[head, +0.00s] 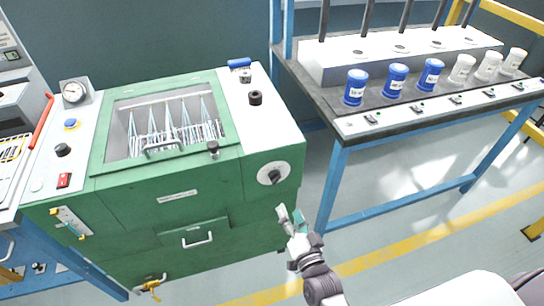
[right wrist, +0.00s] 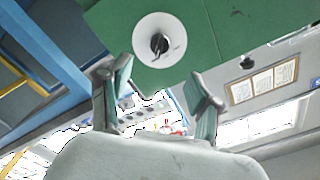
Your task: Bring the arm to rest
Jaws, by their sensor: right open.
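My right gripper (head: 290,218) is in front of the right side of the green machine (head: 120,190) in the head view. In the right wrist view my right gripper (right wrist: 160,95) has its two fingers spread apart with nothing between them. Past the fingertips the machine's round white dial with a black knob (right wrist: 159,41) shows, apart from the fingers. The same dial (head: 272,173) is on the machine's front face in the head view, just above the gripper. My left gripper is not in view.
A blue-framed bench (head: 345,127) stands to the right with a blue cup (head: 355,88) and several other blue and white cups in a row. The machine has a windowed lid (head: 165,122) and a drawer handle (head: 198,241). Open floor (head: 420,175) lies below the bench.

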